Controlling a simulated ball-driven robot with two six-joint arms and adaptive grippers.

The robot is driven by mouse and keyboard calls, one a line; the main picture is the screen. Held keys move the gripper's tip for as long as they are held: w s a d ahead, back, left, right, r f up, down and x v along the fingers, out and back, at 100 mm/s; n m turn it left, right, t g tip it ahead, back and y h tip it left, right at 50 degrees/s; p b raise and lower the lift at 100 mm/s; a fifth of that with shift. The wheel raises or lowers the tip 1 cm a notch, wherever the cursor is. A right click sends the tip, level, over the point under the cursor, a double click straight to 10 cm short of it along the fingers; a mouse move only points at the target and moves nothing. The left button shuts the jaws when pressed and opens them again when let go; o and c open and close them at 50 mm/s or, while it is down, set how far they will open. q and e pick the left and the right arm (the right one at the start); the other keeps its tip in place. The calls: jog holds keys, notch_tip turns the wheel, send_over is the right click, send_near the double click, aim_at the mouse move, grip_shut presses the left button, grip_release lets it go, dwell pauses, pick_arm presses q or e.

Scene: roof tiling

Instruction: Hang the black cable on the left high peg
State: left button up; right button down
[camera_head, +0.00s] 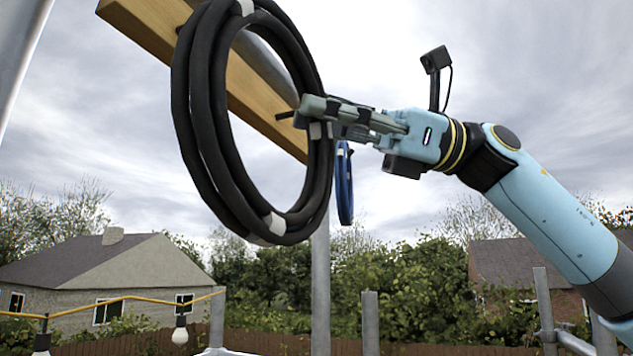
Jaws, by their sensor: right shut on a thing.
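The black cable (208,125) is a large coil tied with white bands, hanging upright in the air in front of a wooden beam (260,105). My right gripper (312,118) comes in from the right and is shut on the right side of the coil. A small dark peg end (284,115) shows on the beam inside the coil, just left of the gripper. The coil's top crosses the beam's upper part near a dark spot; I cannot tell whether it rests on a peg there. My left gripper is not in view.
A blue coiled cable (344,185) hangs behind the black coil, below the beam's right end. A metal pole (320,285) stands under the beam. A string of bulbs (180,334) runs at lower left. Open sky lies around the coil's left side.

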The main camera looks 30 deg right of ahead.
jog(key=shift+s+a+r+p, duration=0.1)
jog(key=shift+a+r+p, duration=0.2)
jog(key=shift+r+p, duration=1.1)
jog(key=shift+s+a+r+p, duration=0.1)
jog(key=shift+a+r+p, duration=0.15)
jog(key=shift+r+p, duration=1.15)
jog(key=shift+s+a+r+p, duration=0.1)
jog(key=shift+a+r+p, duration=0.4)
jog(key=shift+r, duration=1.65)
jog(key=w+a+f+p, duration=0.2)
jog(key=w+a+p, duration=0.2)
jog(key=w+p, duration=0.1)
jog(key=shift+w+a+f, duration=0.2)
jog(key=shift+w+a, duration=0.05)
jog(key=shift+w, duration=0.45)
jog(key=c, duration=1.1)
grip_release()
